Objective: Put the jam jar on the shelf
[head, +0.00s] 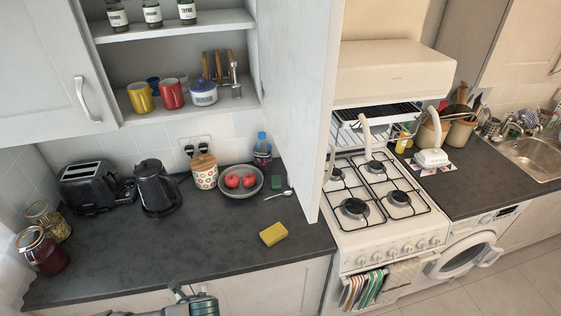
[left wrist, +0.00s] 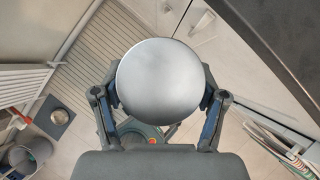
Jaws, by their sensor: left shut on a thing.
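My left gripper (left wrist: 160,95) is shut around a round thing with a smooth silver lid (left wrist: 160,79), with one finger on each side. The lid hides its body, so I cannot tell from its contents whether it is the jam jar. A clip-top glass jar with dark red contents (head: 41,252) stands at the counter's left end. Part of my arm shows at the bottom edge of the head view. My right gripper is out of view.
The counter (head: 150,250) is clear at its front middle. A toaster (head: 88,187), kettle (head: 157,187), fruit bowl (head: 240,181) and yellow sponge (head: 273,234) stand on it. The open cupboard door (head: 300,90) juts out between counter and stove (head: 375,205).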

